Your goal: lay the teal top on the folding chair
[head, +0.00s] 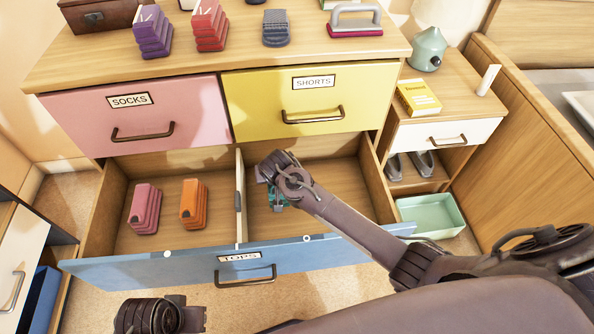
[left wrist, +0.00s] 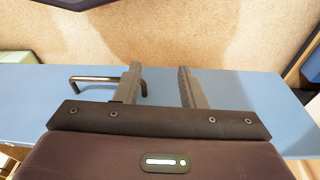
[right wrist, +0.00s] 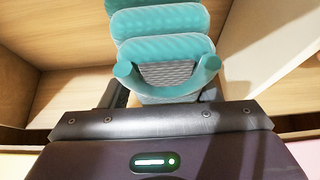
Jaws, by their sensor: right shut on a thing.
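The teal top (right wrist: 165,50), with several rounded folds, fills the upper middle of the right wrist view. In the head view only a small part of it (head: 277,201) shows beneath my right gripper (head: 272,178), inside the right compartment of the open tops drawer (head: 175,264). My right gripper is shut on the teal top; its fingertips are mostly hidden by the folds. My left gripper (left wrist: 160,78) is open and empty over the blue drawer front, one finger beside the drawer handle (left wrist: 90,79). The folding chair is not in view.
A pink top (head: 145,208) and an orange top (head: 193,204) lie in the left compartment, behind a wooden divider (head: 239,205). The yellow shorts drawer (head: 310,100) and pink socks drawer (head: 140,115) are closed above. A mint bin (head: 432,215) is at right.

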